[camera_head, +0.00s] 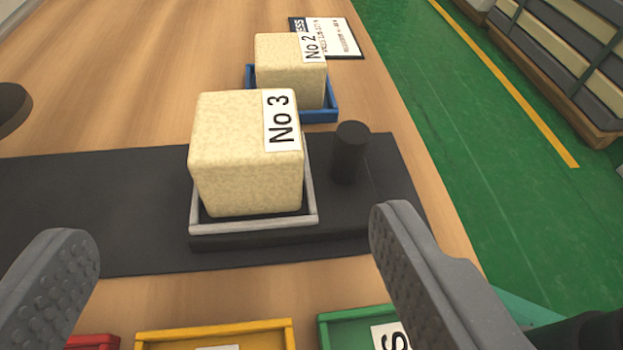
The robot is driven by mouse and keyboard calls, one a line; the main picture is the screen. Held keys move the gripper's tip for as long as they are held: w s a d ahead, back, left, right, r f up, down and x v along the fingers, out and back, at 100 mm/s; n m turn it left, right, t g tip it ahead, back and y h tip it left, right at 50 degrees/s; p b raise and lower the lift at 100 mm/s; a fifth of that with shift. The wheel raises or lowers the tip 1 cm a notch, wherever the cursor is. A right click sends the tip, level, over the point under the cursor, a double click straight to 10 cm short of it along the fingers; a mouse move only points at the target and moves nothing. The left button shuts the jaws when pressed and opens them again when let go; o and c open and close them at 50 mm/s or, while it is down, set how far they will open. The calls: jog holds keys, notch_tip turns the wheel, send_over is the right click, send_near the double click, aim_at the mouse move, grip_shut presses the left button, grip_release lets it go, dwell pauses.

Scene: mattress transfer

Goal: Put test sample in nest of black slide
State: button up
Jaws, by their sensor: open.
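A cream foam block labelled "No 3" (245,165) sits upright in the grey-framed nest (255,227) of the black slide (345,215). The slide has an upright black cylindrical knob (349,152) to the right of the nest. A second cream block labelled "No 2" (288,78) sits in a blue tray (320,114) behind it. My gripper (235,245) is open, with one ribbed finger at the lower left and one at the lower right. The fingers are apart from the No 3 block, on its near side, and nothing is between them.
A black strip (90,215) runs across the wooden table under the slide. Red (92,342), yellow (215,332) and green (350,325) trays are cut off at the bottom edge. A printed card (338,38) lies at the back. The green floor (450,110) and stacked mattresses (575,50) are to the right.

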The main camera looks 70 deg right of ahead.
jog(key=shift+r, duration=0.1)
jog(key=w+d+r+n+y, duration=0.25)
jog(key=d+r, duration=0.45)
jog(key=r, duration=0.5)
jog(key=w+d+r+n+y, duration=0.2)
jog(key=w+d+r+y, duration=0.2)
jog(key=d+r, duration=0.55)
jog(key=s+d+r+n+t+y, duration=0.1)
jog(key=s+d+r+n+t, duration=0.1)
jog(key=r, duration=0.8)
jog(key=s+d+r+n+t+y, duration=0.2)
jog(key=s+d+r+t, duration=0.1)
jog(key=r, duration=0.7)
jog(key=s+d+r+n+t+y, duration=0.1)
jog(key=s+d+r, duration=0.3)
jog(key=r, duration=0.6)
jog(key=s+n+t, duration=0.1)
jog(key=s, duration=0.1)
jog(key=shift+s+d+r+n+t+y, duration=0.15)
jog(key=shift+s+r+n+t+y, duration=0.15)
jog(key=shift+r+n+t+y, duration=0.1)
